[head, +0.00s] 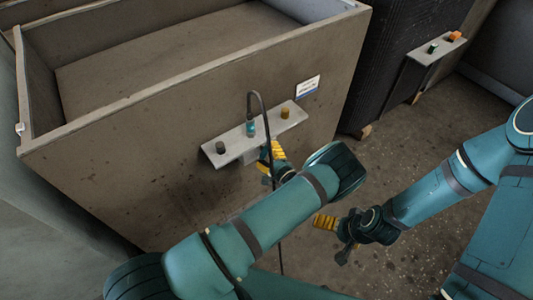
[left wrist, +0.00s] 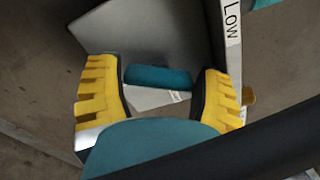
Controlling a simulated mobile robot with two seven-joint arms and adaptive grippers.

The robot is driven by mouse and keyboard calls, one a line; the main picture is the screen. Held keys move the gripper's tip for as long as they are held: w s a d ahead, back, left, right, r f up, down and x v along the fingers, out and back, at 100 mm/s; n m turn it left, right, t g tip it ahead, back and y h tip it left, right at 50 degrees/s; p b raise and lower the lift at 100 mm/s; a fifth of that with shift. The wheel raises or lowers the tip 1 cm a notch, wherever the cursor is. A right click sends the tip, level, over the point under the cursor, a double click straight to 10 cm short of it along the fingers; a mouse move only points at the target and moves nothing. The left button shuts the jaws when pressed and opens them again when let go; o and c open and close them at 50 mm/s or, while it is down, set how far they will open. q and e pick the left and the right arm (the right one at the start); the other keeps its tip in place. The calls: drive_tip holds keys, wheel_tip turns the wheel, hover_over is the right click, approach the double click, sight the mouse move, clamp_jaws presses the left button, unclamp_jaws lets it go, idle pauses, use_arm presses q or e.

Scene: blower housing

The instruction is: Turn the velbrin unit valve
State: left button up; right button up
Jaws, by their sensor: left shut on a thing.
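A grey slanted shelf (head: 225,142) juts from the side of the large brown box. A small teal fitting (head: 251,128), which I take as the velbrin unit valve, stands at its middle with a dark hose (head: 268,125) looping over it. My left gripper (head: 272,152) has its yellow fingers at the shelf's front edge, beside the fitting. In the left wrist view, a teal bar (left wrist: 157,76) lies between the yellow fingers. The left gripper is shut on this teal part; finger contact is not clear. My right gripper (head: 325,222) hangs away from the shelf, its jaws unclear.
A white label (head: 308,87) is on the brown box (head: 130,170). A second shelf (head: 430,52) with green and orange knobs stands at the upper right.

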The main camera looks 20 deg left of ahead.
sight(266, 154)
use_arm(q)
drive_tip(key=shift+f+n, duration=0.1)
drive_tip(key=shift+n, duration=2.1)
drive_tip(key=o, duration=1.1)
drive_tip(key=shift+o, duration=0.2)
wheel_tip(266, 154, up, 10)
drive_tip(key=shift+r, duration=0.1)
